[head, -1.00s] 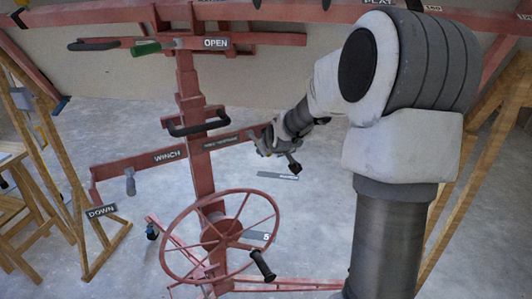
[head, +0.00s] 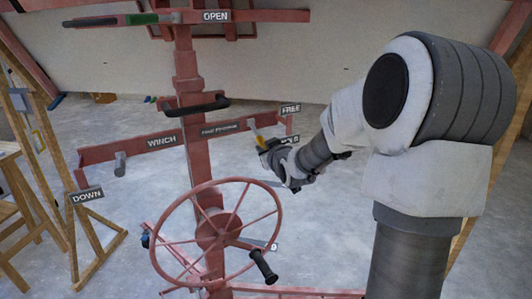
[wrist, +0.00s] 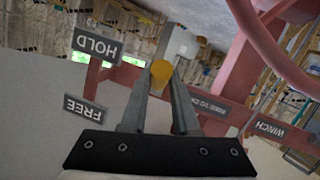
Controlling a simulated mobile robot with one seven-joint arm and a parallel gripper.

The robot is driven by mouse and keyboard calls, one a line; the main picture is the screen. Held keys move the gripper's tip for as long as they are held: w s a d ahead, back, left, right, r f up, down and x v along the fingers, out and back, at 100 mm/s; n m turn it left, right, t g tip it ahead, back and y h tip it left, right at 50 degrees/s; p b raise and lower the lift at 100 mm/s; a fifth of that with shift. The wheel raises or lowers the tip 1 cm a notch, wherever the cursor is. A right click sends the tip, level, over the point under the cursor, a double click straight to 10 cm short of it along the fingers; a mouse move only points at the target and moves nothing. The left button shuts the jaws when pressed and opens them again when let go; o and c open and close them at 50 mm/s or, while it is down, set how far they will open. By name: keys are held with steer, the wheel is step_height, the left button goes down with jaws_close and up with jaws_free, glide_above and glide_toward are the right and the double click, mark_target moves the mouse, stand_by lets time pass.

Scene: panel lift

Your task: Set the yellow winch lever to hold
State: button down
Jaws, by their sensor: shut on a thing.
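The yellow-tipped winch lever (head: 259,135) shows at the right part of the red winch crossbar in the head view. Its yellow end (wrist: 161,72) sits between the fingertips in the wrist view. My gripper (head: 265,147) is shut on the lever's yellow end; it also shows in the wrist view (wrist: 164,88). The FREE sign (head: 291,107) is above the HOLD sign (head: 292,143), which my gripper and wrist partly hide. In the wrist view the HOLD sign (wrist: 95,43) and FREE sign (wrist: 87,107) appear upside down. I cannot tell exactly which sign the lever lines up with.
The red handwheel (head: 215,235) with a black crank grip stands below the gripper. A black handle (head: 195,106) is on the red post. The WINCH sign (head: 161,141) is on the crossbar, with a DOWN sign (head: 87,195) to the left. Open floor lies behind.

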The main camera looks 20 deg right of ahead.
steer(key=shift+f, duration=0.1)
stand_by(0.3)
steer(key=c, duration=0.7)
jaws_free()
steer(key=shift+s, duration=0.15)
